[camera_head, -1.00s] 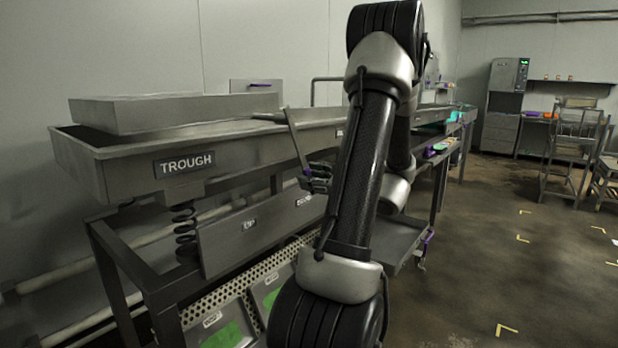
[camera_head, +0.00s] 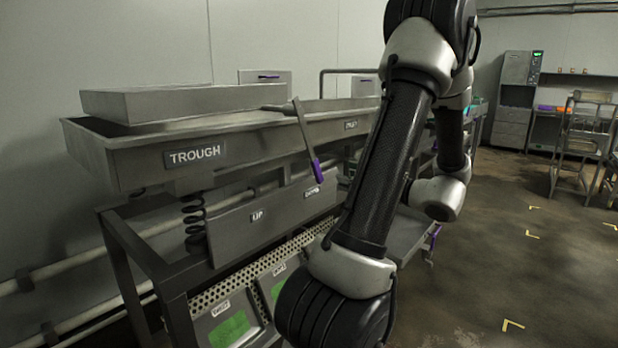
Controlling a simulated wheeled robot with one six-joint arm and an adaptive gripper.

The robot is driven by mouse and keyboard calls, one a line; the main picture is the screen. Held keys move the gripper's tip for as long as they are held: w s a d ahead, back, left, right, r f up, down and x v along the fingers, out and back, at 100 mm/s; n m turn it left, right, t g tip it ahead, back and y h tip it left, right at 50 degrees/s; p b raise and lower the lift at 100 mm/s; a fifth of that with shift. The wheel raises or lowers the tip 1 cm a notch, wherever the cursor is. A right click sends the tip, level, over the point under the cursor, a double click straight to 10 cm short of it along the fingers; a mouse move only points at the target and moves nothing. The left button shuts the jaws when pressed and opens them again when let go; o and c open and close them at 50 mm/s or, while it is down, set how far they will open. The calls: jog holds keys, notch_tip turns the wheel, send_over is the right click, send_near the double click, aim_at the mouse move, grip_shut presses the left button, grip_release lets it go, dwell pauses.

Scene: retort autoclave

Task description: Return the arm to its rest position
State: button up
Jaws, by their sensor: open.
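My arm (camera_head: 385,170) rises through the middle of the head view, with its upper link tilted to the right. My gripper does not show; the arm's far end is hidden behind its own links. A grey lever with a purple grip (camera_head: 317,171) hangs from the front of the trough (camera_head: 130,160), slanting down to the right. Nothing is seen touching the lever. Behind it is a plate with an UP label (camera_head: 258,215) and a second, less legible label (camera_head: 312,191).
Sloped bins with green patches (camera_head: 230,328) sit below the trough at lower left. The floor (camera_head: 480,270) right of my arm is open, with yellow corner marks.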

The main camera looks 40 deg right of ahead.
jog(key=s+a+f+n+g+y, duration=0.2)
jog(key=s+a+f+n+g, duration=0.3)
jog(key=a, duration=0.3)
jog(key=s+a+f+n+g+y, duration=0.3)
jog(key=s+a+f+n+g, duration=0.1)
jog(key=a+n+g, duration=0.3)
jog(key=w+a+r+n+h, duration=0.2)
jog(key=a+r+n, duration=0.4)
jog(key=n, duration=0.3)
jog(key=w+a+r+n+g+h, duration=0.1)
jog(key=w+a+r+n+h, duration=0.1)
jog(key=a+r+n+h, duration=0.2)
jog(key=a+r+n, duration=0.1)
jog(key=a+n, duration=0.2)
jog(key=n, duration=0.2)
jog(key=shift+w+a+r+g, duration=0.25)
jog(key=shift+a+r+g, duration=0.05)
jog(key=shift+r, duration=0.05)
jog(key=shift+w+a, duration=0.15)
jog(key=shift+a, duration=0.2)
jog(key=shift+c, duration=0.2)
